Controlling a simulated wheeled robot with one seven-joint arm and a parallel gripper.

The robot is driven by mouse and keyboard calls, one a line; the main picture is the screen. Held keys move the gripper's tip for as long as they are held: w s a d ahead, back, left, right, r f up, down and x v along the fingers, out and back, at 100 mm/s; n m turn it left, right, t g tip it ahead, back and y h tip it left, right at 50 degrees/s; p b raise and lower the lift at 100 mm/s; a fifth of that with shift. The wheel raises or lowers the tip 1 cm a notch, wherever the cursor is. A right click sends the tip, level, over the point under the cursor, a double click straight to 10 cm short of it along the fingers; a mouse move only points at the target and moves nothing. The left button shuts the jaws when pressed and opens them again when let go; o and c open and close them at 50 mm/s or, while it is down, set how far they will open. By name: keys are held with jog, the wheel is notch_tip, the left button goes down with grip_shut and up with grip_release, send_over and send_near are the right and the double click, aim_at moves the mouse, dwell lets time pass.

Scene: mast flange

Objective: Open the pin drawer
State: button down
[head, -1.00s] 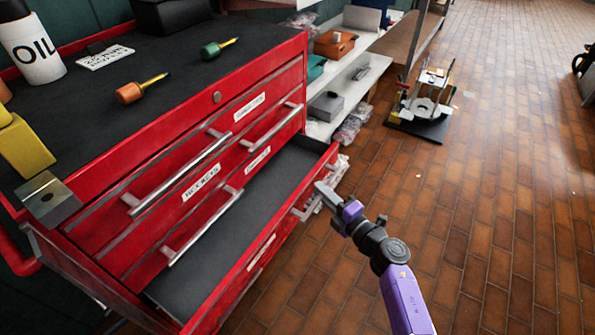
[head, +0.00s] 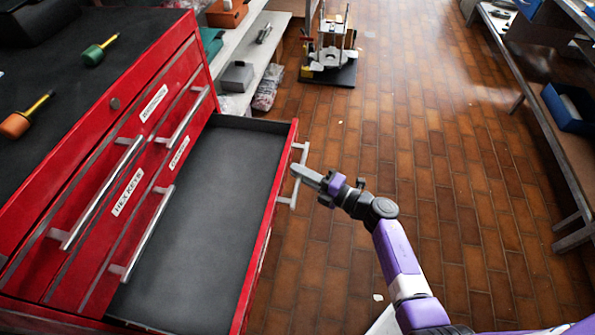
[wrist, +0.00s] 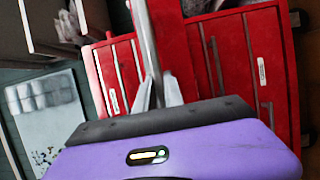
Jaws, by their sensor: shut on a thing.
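The pulled-out red drawer (head: 268,205) juts from the red tool cabinet, its dark grey lining bare in the part I see. I take it for the pin drawer, but its front label is not readable from here. Its pale bar handle (head: 304,151) is on the right-hand front face and also shows in the wrist view (wrist: 146,35) as a metal bar. My gripper (head: 301,172) is shut on the middle of this handle. In the wrist view my fingers (wrist: 157,88) close around the bar.
Closed drawers, one labelled HEX KEYS (head: 127,192), have long handles. Screwdrivers (head: 98,50) lie on the cabinet top. A small machine on a black base (head: 329,70) stands on the floor behind. A bench (head: 545,130) is at right.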

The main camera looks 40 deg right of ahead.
jog(key=c, duration=1.4)
grip_release()
jog(key=shift+c, duration=0.2)
jog(key=v, duration=0.7)
jog(key=shift+s, duration=0.4)
jog(key=shift+d, duration=0.1)
